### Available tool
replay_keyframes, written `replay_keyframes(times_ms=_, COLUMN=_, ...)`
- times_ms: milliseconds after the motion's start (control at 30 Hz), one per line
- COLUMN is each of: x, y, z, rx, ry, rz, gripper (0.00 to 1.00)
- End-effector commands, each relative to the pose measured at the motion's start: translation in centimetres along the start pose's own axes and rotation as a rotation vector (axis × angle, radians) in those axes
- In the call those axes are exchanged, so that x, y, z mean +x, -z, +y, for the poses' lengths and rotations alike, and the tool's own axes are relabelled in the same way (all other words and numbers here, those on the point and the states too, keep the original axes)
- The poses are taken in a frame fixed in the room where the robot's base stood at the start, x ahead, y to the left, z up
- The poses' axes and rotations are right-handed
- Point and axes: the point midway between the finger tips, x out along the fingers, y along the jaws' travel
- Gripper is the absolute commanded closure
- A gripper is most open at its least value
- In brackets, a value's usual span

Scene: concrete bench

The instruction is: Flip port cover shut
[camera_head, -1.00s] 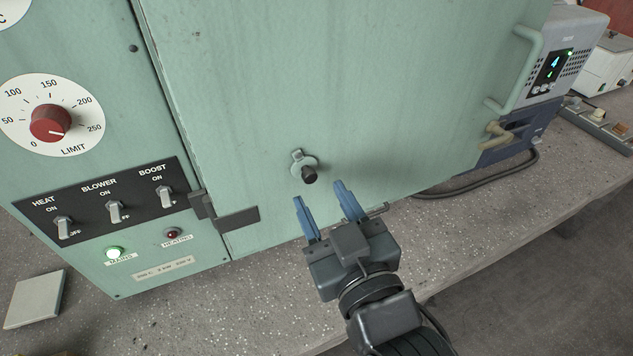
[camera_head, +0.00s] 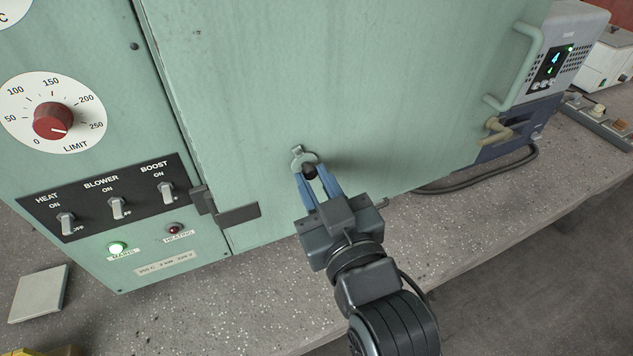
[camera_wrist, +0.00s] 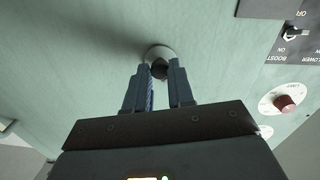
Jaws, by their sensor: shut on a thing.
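The port cover (camera_head: 298,152) is a small pale green piece with a ring-shaped plate, on the green cabinet door (camera_head: 350,90). A short black knob (camera_head: 309,171) sits at its lower side. My gripper (camera_head: 317,173) reaches up to it from below, its blue fingers shut on the black knob. In the wrist view the round plate (camera_wrist: 160,51) shows just beyond the fingertips, with the dark knob (camera_wrist: 160,70) between them. The fingers hide part of the knob, and how far the cover is turned is hard to tell.
A door handle (camera_head: 520,75) stands out at the right. A dark latch (camera_head: 236,215) is at the door's lower left, near the switch panel (camera_head: 110,199) and the red dial (camera_head: 52,121). The bench (camera_head: 450,215) is clear below the door.

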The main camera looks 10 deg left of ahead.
Motion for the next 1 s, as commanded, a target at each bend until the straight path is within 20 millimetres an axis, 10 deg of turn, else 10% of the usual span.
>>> replay_keyframes(times_ms=1000, x=-0.05, y=0.05, z=-0.95, rx=0.331, ry=0.002, rz=-0.017, gripper=1.00)
